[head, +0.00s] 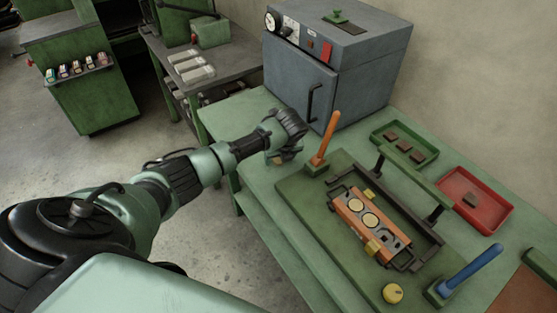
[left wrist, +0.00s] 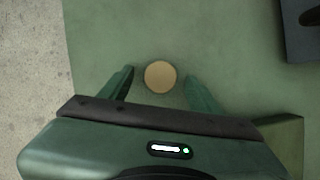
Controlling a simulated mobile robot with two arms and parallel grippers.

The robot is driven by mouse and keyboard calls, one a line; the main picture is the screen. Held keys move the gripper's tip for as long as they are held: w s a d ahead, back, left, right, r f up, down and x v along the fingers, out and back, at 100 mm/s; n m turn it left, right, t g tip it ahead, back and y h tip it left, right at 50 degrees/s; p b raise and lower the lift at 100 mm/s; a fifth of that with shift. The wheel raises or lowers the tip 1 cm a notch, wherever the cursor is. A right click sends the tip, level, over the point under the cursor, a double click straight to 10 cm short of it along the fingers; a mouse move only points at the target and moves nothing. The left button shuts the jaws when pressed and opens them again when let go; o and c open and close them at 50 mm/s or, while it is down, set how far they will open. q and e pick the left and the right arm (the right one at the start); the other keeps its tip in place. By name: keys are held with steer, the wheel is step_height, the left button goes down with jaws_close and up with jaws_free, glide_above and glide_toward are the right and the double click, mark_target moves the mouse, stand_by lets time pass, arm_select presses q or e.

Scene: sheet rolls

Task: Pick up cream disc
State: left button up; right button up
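A round cream disc (left wrist: 160,76) lies on the green bench top in the left wrist view. My left gripper (left wrist: 159,73) is open above it, with one finger on each side of the disc and a gap on both sides. In the head view my left gripper (head: 284,156) points down over the bench's left part, in front of the grey oven, and the disc under it is hidden. I cannot tell the exact height of the fingertips above the bench. My right gripper is not in view.
A green fixture board (head: 300,187) holds an orange block (head: 351,218) with two cream round faces. An orange lever (head: 325,136), a blue lever (head: 475,268) and a yellow knob (head: 392,293) stand nearby. The grey oven (head: 298,84), green tray (head: 433,158) and red tray (head: 498,226) are behind.

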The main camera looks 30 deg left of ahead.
arm_select(q)
jaws_close()
step_height(320, 180, up, 20)
steer(key=b, duration=0.2)
stand_by(0.3)
